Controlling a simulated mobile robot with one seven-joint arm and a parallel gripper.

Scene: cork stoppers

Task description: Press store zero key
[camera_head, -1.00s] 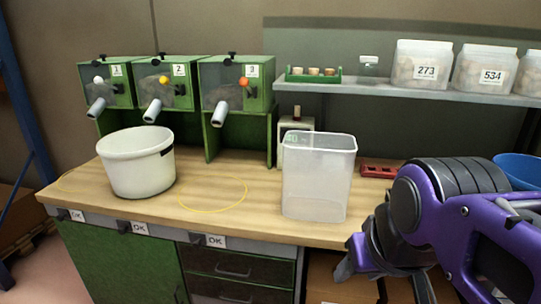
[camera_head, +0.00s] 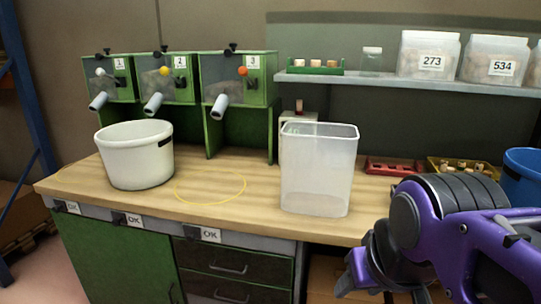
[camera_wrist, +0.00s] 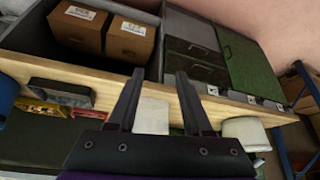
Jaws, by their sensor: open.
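No key marked store or zero can be made out in either view. A pale device (camera_head: 299,135) stands at the back of the bench, mostly behind a clear bin (camera_head: 318,180); its face is hidden. In the wrist view a dark grey block (camera_wrist: 60,92) sits at the bench's front edge, and I cannot tell whether it has keys. My gripper (camera_head: 368,284) is low in front of the bench edge, right of the clear bin. In the wrist view its two fingers (camera_wrist: 160,78) are apart with nothing between them.
A white bucket (camera_head: 135,160) stands left on the bench (camera_head: 235,172), below three green dispensers (camera_head: 240,85). Red (camera_head: 392,167) and yellow (camera_head: 438,166) trays and a blue container (camera_head: 523,178) are at right. A shelf (camera_head: 400,82) holds jars. Cartons (camera_wrist: 128,40) lie under the bench.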

